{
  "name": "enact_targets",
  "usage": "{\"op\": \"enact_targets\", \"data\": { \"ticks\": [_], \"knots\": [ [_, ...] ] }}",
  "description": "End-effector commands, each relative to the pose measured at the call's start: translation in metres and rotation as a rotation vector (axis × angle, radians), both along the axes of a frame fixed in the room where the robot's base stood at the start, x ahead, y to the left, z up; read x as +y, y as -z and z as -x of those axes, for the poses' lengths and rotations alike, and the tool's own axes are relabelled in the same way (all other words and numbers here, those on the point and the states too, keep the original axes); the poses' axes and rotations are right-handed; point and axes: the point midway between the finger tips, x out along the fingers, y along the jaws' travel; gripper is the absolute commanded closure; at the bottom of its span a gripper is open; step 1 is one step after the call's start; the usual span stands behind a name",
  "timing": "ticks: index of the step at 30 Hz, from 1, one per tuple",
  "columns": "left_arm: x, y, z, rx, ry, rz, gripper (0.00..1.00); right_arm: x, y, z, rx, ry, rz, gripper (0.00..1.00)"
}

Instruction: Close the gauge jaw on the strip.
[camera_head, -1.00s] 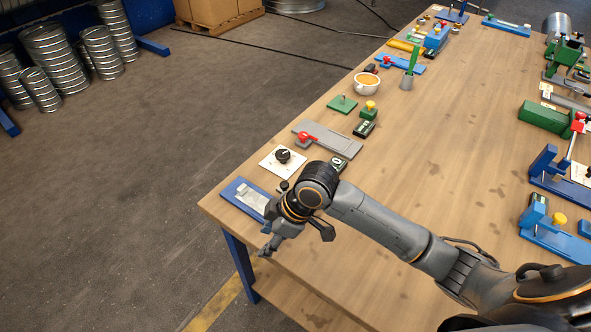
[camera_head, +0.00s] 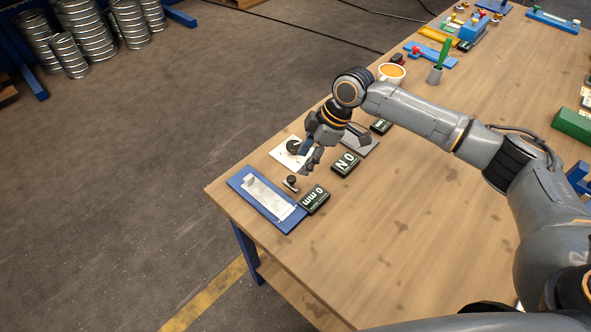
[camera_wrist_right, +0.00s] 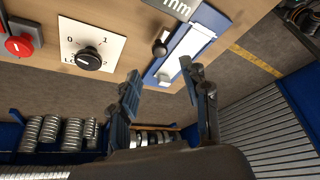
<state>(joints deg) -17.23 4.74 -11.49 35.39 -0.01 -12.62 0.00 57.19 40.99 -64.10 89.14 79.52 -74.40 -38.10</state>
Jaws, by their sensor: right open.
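The gauge is a blue plate (camera_head: 285,219) at the table's near left corner, with a pale flat strip (camera_head: 268,200) lying along it. A small pale block (camera_wrist_right: 165,76) shows at one end of the strip in the right wrist view. A small black knob (camera_head: 291,181) stands beside the plate; I cannot tell which part is the jaw. A black display (camera_head: 315,200) reading "0 mm" sits beside the gauge. My right gripper (camera_head: 309,162) is open and empty, above the table near the knob. My left gripper is not in view.
A white dial plate (camera_head: 283,155) with a black rotary knob lies beyond the gauge, partly behind my gripper. A second display (camera_head: 346,164), an orange-filled cup (camera_head: 391,72) and other fixtures line the table edge. The wood right of the displays is clear.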

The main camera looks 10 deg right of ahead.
Motion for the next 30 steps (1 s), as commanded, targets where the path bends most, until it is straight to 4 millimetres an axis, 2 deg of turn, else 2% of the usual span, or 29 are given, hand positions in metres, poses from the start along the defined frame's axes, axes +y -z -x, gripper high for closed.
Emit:
{"op": "enact_targets", "data": {
  "ticks": [6,10,15,23,26,30],
  "knots": [
    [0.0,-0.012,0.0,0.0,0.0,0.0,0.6,0.017,0.039,-0.002,0.003,0.0,0.001,0.53],
    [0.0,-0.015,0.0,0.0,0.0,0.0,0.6,0.023,0.055,-0.004,0.001,0.001,0.001,0.53],
    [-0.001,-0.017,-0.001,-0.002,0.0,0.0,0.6,0.027,0.066,-0.005,0.001,0.001,0.001,0.53],
    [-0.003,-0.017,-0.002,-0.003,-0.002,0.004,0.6,0.027,0.067,-0.005,-0.001,0.001,0.0,0.53],
    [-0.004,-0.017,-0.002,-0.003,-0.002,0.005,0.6,0.027,0.067,-0.005,-0.001,0.0,0.0,0.7],
    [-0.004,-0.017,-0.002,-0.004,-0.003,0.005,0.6,0.027,0.067,-0.005,-0.001,0.0,0.0,0.98]
  ]
}}
